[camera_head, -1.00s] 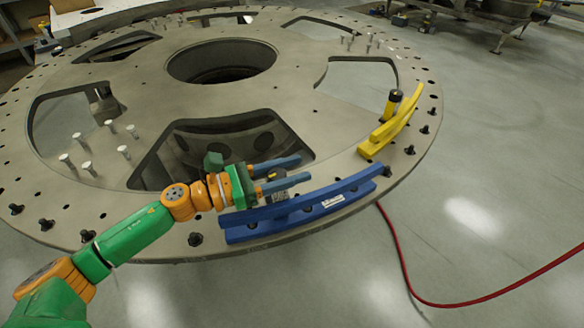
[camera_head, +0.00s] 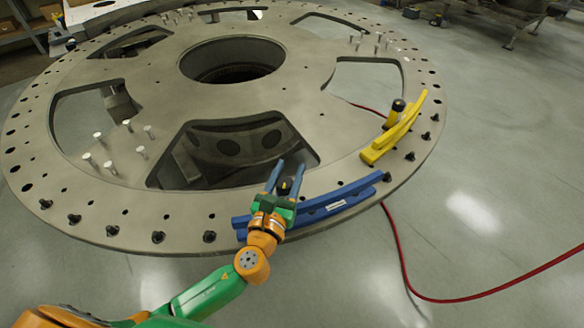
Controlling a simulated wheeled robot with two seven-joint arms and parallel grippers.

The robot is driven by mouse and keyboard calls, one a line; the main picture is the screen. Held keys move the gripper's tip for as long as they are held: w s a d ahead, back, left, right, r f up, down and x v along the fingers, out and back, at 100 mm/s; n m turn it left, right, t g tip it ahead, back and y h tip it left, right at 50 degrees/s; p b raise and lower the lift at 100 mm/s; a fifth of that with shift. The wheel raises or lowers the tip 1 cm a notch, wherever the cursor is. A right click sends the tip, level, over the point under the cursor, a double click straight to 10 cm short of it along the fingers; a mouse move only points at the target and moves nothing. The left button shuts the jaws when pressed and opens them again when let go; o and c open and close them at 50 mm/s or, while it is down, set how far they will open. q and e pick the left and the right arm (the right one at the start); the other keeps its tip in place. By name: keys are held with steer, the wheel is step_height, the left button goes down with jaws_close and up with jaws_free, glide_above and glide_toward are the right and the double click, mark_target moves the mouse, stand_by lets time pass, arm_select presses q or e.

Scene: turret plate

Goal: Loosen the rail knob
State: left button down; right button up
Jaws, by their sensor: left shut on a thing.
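The blue curved rail (camera_head: 355,193) lies on the near right rim of the big turret plate (camera_head: 120,215), with a white label on its side. A dark rail knob (camera_head: 285,187) stands at the rail's inner side. My left gripper (camera_head: 287,178) comes from the near side, over the rail, with its two blue fingers pointing away. The fingers are on either side of the knob and shut on it. The gripper and wrist hide part of the rail and the knob's lower part. My right gripper is not in view.
A yellow rail (camera_head: 400,130) with a black-topped knob (camera_head: 398,106) sits further right on the rim. Several pins stand on the plate, and dark bolts line its edge. Large cutouts open in the plate. A red hose (camera_head: 400,260) lies on the floor.

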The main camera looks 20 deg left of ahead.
mark_target(286, 191)
arm_select(q)
steer(key=shift+s+a+n+g+y, duration=0.1)
steer(key=shift+a+n+g+y, duration=0.15)
steer(key=shift+n+y, duration=0.75)
steer(key=shift+a+n+g+y, duration=0.15)
steer(key=shift+n+y, duration=0.4)
steer(key=shift+y, duration=0.85)
steer(key=shift+s+a+n+g+y, duration=0.15)
steer(key=shift+n+g+y, duration=0.15)
steer(key=shift+n+y, duration=0.7)
steer(key=shift+w+y, duration=0.1)
steer(key=shift+y, duration=0.5)
steer(key=shift+c, duration=1.8)
jaws_free()
steer(key=shift+a, duration=0.1)
steer(key=b+v, duration=0.2)
steer(key=v, duration=0.4)
steer(key=shift+s+d+f, duration=0.1)
steer(key=shift+s+d, duration=0.1)
steer(key=shift+s, duration=0.3)
